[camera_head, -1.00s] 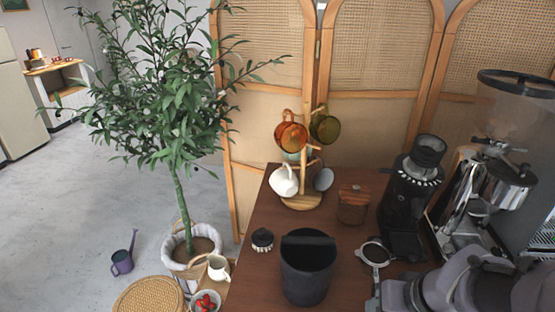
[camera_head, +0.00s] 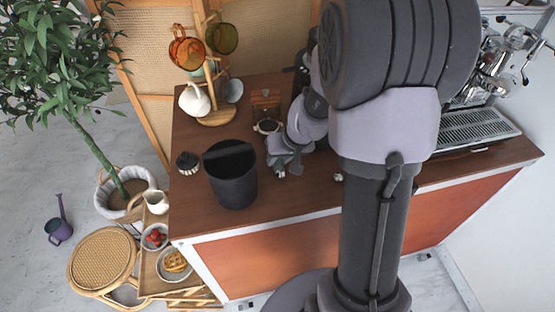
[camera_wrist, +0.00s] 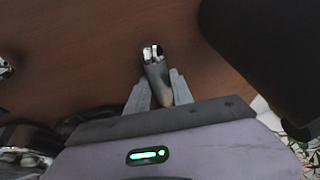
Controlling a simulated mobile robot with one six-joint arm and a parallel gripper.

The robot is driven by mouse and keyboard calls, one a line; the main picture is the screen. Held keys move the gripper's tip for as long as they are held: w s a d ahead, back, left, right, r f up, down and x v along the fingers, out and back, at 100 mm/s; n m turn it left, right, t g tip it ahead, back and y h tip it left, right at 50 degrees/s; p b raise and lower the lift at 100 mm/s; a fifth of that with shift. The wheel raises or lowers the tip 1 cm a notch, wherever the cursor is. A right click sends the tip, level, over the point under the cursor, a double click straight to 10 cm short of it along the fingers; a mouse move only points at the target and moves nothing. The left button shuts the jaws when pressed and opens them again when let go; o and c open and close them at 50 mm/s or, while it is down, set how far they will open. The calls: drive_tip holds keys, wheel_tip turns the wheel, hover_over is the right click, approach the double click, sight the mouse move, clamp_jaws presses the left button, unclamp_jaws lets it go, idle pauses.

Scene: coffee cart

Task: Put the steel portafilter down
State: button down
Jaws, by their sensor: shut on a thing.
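In the wrist view my gripper (camera_wrist: 158,88) is shut on a greyish handle-like part with a shiny metal end, apparently the portafilter's handle. The wooden counter (camera_head: 300,193) is below. I cannot tell whether the portafilter touches it.
A black bin (camera_head: 234,182) stands close left of my gripper. A dark lidded pot (camera_head: 188,162), a mug tree (camera_head: 216,117) and a wooden canister (camera_head: 265,100) stand around. The espresso machine (camera_head: 480,125) is at right. Bare counter lies in front of my gripper.

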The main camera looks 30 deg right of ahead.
drive_tip(key=c, duration=1.1)
unclamp_jaws()
